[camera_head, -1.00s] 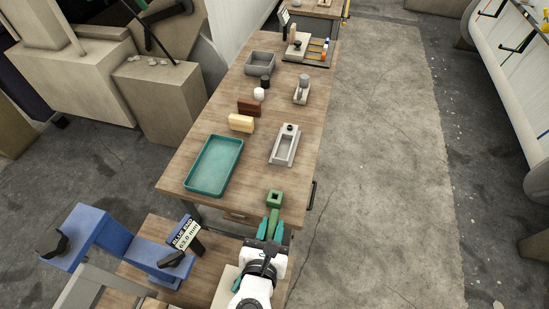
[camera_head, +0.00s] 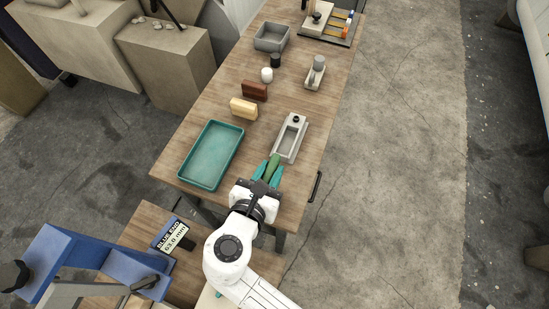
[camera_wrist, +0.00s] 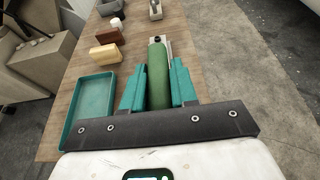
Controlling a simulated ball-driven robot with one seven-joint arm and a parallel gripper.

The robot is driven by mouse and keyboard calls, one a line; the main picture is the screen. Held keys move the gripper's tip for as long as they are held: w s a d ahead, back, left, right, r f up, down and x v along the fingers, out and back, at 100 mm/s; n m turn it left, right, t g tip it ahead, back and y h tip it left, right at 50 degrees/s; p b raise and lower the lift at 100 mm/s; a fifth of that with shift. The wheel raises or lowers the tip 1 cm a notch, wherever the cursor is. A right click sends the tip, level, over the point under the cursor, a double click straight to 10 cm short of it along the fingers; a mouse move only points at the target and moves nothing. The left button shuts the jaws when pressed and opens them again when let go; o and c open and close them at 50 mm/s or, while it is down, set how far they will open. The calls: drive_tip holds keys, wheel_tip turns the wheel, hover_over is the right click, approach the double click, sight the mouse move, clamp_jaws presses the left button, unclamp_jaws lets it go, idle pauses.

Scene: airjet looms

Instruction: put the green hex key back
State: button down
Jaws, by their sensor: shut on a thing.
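My gripper (camera_head: 268,171) has teal fingers and is shut on a long green, rounded handle (camera_wrist: 157,78), which I take as the green hex key. In the wrist view the handle lies between the two fingers (camera_wrist: 156,88) and points away over the table. In the head view the green piece (camera_head: 273,164) shows between the fingertips, just in front of the grey slotted holder (camera_head: 279,151). I cannot tell whether they touch. The key's far end is hidden, and no other green holder shows.
On the wooden table (camera_head: 223,107), a teal tray (camera_head: 190,168) lies left of my gripper. Yellow (camera_head: 243,109) and brown blocks (camera_head: 254,91), a grey bin (camera_head: 271,38) and a grey stand (camera_head: 315,74) lie beyond. A blue fixture (camera_head: 62,262) stands front left.

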idle(0.4)
drive_tip(key=shift+f+b, duration=1.5)
drive_tip(key=shift+f, duration=1.3)
drive_tip(key=shift+f, duration=0.1)
drive_tip(key=shift+f+b, duration=1.2)
drive_tip(key=shift+f, duration=1)
drive_tip(key=c, duration=0.8)
unclamp_jaws()
drive_tip(key=shift+o, duration=0.3)
drive_tip(key=o, duration=0.7)
drive_tip(key=shift+o, duration=0.2)
